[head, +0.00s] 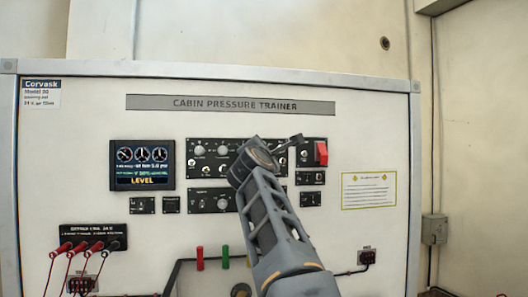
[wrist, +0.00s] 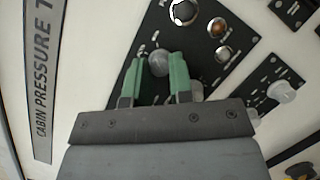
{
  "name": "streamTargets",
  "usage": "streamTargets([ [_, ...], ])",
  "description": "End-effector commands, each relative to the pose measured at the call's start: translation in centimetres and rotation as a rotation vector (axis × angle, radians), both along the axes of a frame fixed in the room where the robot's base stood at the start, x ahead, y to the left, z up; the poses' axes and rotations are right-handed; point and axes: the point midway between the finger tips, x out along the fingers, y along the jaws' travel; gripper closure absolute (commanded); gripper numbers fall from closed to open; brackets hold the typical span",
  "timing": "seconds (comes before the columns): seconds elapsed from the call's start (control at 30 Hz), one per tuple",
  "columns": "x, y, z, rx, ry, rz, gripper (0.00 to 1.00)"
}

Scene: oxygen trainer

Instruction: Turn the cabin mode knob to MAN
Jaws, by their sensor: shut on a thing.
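A grey round knob (wrist: 158,63) stands on the black control panel in the wrist view. My gripper (wrist: 158,80) has its two green fingers on either side of this knob, shut on it. The labels around the knob are too small and blurred to read, so I cannot tell its setting. In the head view my gripper (head: 256,160) is against the middle of the upper control panel (head: 232,146) and hides the knob it holds.
Other controls sit close by, including a round dark control (wrist: 183,12) and a white knob (wrist: 283,92). A red guard (head: 321,152) is at right. A display (head: 142,165) reads LEVEL. Red leads (head: 82,250) hang at lower left.

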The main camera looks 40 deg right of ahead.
Motion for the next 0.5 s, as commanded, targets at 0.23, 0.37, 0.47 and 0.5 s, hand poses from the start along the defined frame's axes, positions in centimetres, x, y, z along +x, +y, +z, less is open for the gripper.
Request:
streamTargets([
  [0.23,0.09,0.01,0.01,0.113,-0.052,-0.001,1.0],
  [0.37,0.08,0.0,0.02,0.147,-0.068,-0.001,1.0],
  [0.47,0.07,0.0,0.01,0.163,-0.076,-0.001,1.0],
  [0.5,0.07,0.0,0.0,0.167,-0.077,-0.001,1.0],
])
